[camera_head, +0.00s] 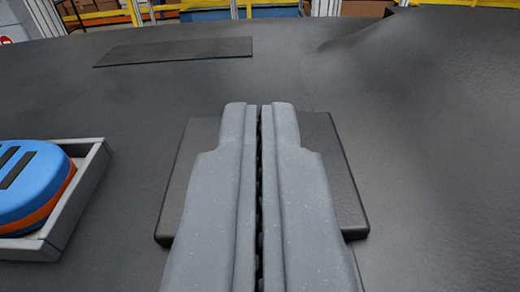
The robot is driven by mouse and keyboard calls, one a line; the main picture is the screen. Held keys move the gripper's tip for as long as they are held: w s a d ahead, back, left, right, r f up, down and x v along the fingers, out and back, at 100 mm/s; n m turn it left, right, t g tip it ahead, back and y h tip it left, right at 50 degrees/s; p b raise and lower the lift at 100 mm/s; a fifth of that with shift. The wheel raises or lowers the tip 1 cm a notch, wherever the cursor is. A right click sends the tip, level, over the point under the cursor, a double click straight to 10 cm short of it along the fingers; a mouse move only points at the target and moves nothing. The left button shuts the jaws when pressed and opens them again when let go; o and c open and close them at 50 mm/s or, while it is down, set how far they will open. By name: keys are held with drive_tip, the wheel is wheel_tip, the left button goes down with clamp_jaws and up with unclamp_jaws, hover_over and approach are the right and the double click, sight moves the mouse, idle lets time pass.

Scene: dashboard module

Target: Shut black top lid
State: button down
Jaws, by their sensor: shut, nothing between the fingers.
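My gripper (259,108) is shut and empty, pointing forward over the dashboard. Behind and below its fingers is a black rectangular lid (342,190) with rounded near corners. The fingers hide its middle, and I cannot tell whether they touch it. Its near edge looks slightly raised off the dashboard surface, but I cannot tell for sure whether it is fully shut. A second flat, dark rectangular panel (175,52) lies farther off at the upper left, well clear of my gripper.
The dark dashboard (430,150) fills most of the view and rises into a hump at the upper right. At the left, a grey open tray (85,190) holds a blue and orange rounded object (32,185). Yellow rails and boxes stand behind.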

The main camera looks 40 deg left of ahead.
drive_tip(key=shift+a+f, duration=0.1)
drive_tip(key=shift+f, duration=0.25)
drive_tip(key=r, duration=0.1)
drive_tip(key=r+p, duration=0.2)
drive_tip(key=r, duration=0.1)
drive_tip(key=shift+w+r, duration=0.1)
drive_tip(key=shift+w, duration=0.25)
drive_tip(key=shift+s, duration=0.1)
drive_tip(key=shift+f+p+v, duration=0.55)
drive_tip(key=shift+f+v, duration=0.55)
drive_tip(key=shift+v, duration=3.65)
drive_tip(key=s+a+r+m+t+h+p, duration=0.1)
drive_tip(key=s+a+r+m+h+p, duration=0.2)
drive_tip(key=r, duration=0.5)
drive_tip(key=s+a+r+m+t+h+p, duration=0.1)
drive_tip(key=s+a+r+m+h+p, duration=0.1)
drive_tip(key=s+r+h, duration=0.4)
wheel_tip(320, 180, up, 3)
drive_tip(key=m+h+p, duration=0.1)
drive_tip(key=m+h, duration=0.1)
drive_tip(key=shift+s+a+m, duration=0.2)
drive_tip(key=shift+a+m, duration=0.1)
drive_tip(key=shift+a, duration=0.1)
